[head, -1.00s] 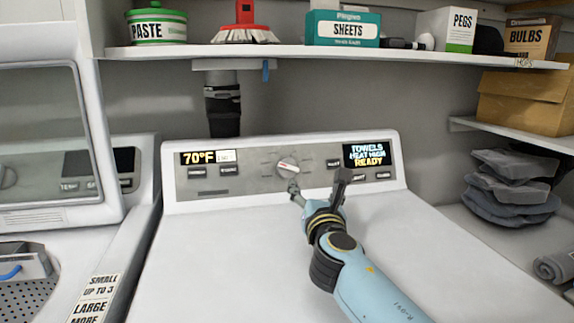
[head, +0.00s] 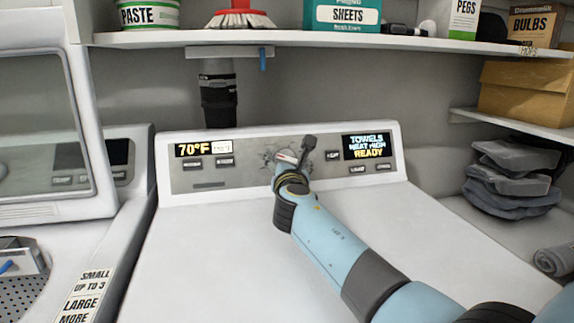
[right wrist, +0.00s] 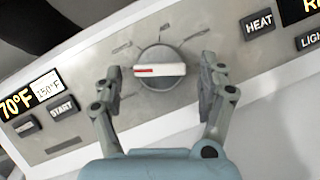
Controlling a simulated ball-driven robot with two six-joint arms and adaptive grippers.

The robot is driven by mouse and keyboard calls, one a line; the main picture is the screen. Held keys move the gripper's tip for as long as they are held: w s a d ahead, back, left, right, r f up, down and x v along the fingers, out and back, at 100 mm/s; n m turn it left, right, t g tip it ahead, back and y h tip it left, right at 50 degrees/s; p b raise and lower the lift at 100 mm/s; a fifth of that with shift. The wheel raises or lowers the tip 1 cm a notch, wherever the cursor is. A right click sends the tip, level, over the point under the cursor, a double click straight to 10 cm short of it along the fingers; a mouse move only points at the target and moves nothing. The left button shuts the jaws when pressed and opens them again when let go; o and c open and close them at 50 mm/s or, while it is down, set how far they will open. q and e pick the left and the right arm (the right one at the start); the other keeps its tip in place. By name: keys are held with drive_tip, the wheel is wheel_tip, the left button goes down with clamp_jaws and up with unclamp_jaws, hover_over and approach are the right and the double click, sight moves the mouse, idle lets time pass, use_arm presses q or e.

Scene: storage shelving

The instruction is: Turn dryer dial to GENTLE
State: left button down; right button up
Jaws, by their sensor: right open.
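The dryer dial (right wrist: 160,69) is round and grey with a white bar grip that has a red mark at its left end in the right wrist view. It sits mid-panel on the dryer (head: 200,230); in the head view the dial (head: 285,156) is partly hidden by my right gripper. My right gripper (right wrist: 160,82) is open, one finger left of the dial and one right, with gaps on both sides. The tick labels around the dial are too blurred to read. The panel's right display (head: 368,146) reads TOWELS, HEAT HIGH, READY. My left gripper is not in view.
Buttons flank the dial, including START (right wrist: 62,107) and HEAT (right wrist: 259,22). A shelf (head: 300,37) with boxes and a brush hangs above the panel. Folded grey cloths (head: 510,180) lie to the right. The dryer top is clear apart from my arm.

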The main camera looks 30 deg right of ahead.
drive_tip(key=c, duration=1.2)
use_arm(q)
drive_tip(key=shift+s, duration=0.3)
use_arm(e)
drive_tip(key=shift+o, duration=0.2)
drive_tip(key=m+g+h, duration=0.1)
drive_tip(key=m, duration=0.1)
drive_tip(key=m+g+b, duration=0.1)
drive_tip(key=m, duration=0.2)
drive_tip(key=shift+w+a+r+h, duration=0.1)
drive_tip(key=shift+a+h, duration=0.1)
drive_tip(key=shift+h, duration=0.2)
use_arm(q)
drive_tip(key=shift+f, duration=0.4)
use_arm(e)
drive_tip(key=shift+w+a+r+m+g+h, duration=0.1)
drive_tip(key=shift+m+g, duration=0.25)
drive_tip(key=shift+m, duration=0.55)
drive_tip(key=shift+s+d+m+g+h, duration=0.1)
drive_tip(key=shift+m+g, duration=0.3)
drive_tip(key=shift+m, duration=0.5)
drive_tip(key=shift+w+a+r+m+g+h, duration=0.1)
drive_tip(key=shift+m+g, duration=0.25)
drive_tip(key=shift+m, duration=0.55)
drive_tip(key=shift+f, duration=0.1)
